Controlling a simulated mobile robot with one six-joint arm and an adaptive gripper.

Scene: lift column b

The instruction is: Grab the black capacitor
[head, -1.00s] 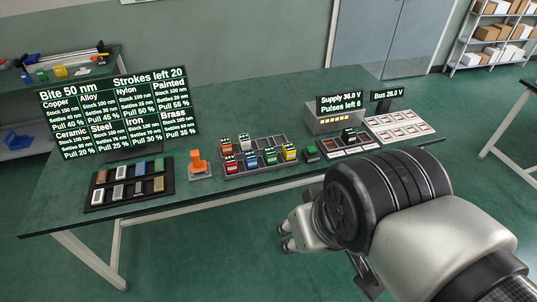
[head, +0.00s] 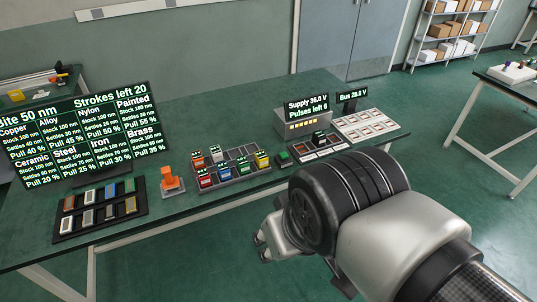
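The black capacitor (head: 319,137) appears to be the small black block with a green-lit top on the dark board (head: 336,147) in front of the supply box. My gripper (head: 261,247) is in front of the table's near edge, left of my wrist and well short of the black block. Its two fingertips show apart with nothing between them, so it looks open and empty. My forearm covers the lower right of the view.
A grey rack (head: 232,181) holds several coloured blocks, and a green block (head: 283,158) sits right of it. An orange press-like device (head: 170,181), a tray of samples (head: 140,209) and a large display (head: 85,140) stand left. The supply box (head: 302,123) and a white panel (head: 366,125) are behind.

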